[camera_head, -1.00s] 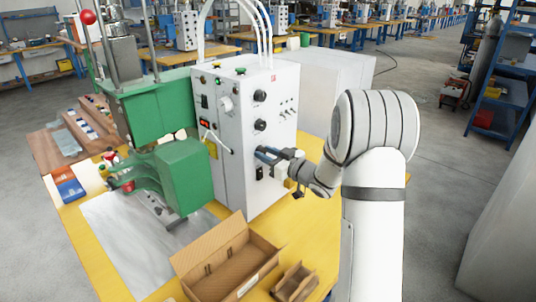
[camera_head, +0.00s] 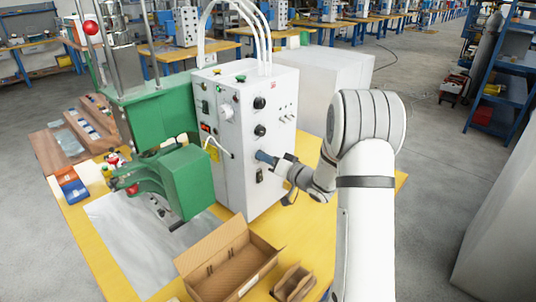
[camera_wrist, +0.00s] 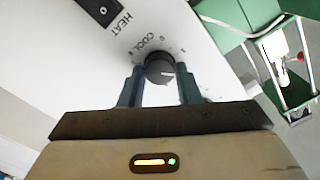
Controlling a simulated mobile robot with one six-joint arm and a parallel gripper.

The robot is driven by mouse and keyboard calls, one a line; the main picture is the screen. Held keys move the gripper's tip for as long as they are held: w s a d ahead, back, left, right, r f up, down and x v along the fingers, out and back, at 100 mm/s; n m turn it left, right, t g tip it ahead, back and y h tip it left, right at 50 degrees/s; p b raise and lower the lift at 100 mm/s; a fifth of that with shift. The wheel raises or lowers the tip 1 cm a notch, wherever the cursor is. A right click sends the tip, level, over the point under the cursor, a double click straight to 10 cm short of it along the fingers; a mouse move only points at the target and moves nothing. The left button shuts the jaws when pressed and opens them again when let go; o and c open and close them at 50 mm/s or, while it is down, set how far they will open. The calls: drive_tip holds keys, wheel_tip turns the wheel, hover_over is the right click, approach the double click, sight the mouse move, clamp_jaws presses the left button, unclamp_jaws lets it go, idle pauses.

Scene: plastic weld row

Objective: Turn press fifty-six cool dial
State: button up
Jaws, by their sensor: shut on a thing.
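The cool dial (camera_wrist: 160,70) is a dark round knob on the white control box (camera_head: 245,130), under the printed word COOL in the wrist view. My gripper (camera_wrist: 160,84) has its two bluish fingers on either side of the dial and is shut on it. In the head view my gripper (camera_head: 265,157) reaches the box's right-hand face from the right, and its fingers hide the dial. Two other dark dials (camera_head: 259,130) sit above it on the same face.
A green press (camera_head: 185,180) stands left of the box. An open cardboard box (camera_head: 228,262) and a smaller one (camera_head: 294,283) lie on the yellow table (camera_head: 160,290) in front. A black switch (camera_head: 259,175) sits just below my gripper. A white cabinet (camera_head: 330,75) stands behind.

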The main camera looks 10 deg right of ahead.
drive_tip(key=shift+r+m+p, duration=0.1)
drive_tip(key=shift+m+p, duration=0.55)
drive_tip(key=shift+m, duration=0.65)
drive_tip(key=shift+d, duration=0.1)
drive_tip(key=o, duration=1)
drive_tip(key=shift+c, duration=0.2)
drive_tip(key=b+v, duration=0.1)
drive_tip(key=v, duration=0.6)
drive_tip(key=shift+s+d+b, duration=0.2)
drive_tip(key=shift+s+b, duration=0.05)
drive_tip(key=shift+b, duration=0.05)
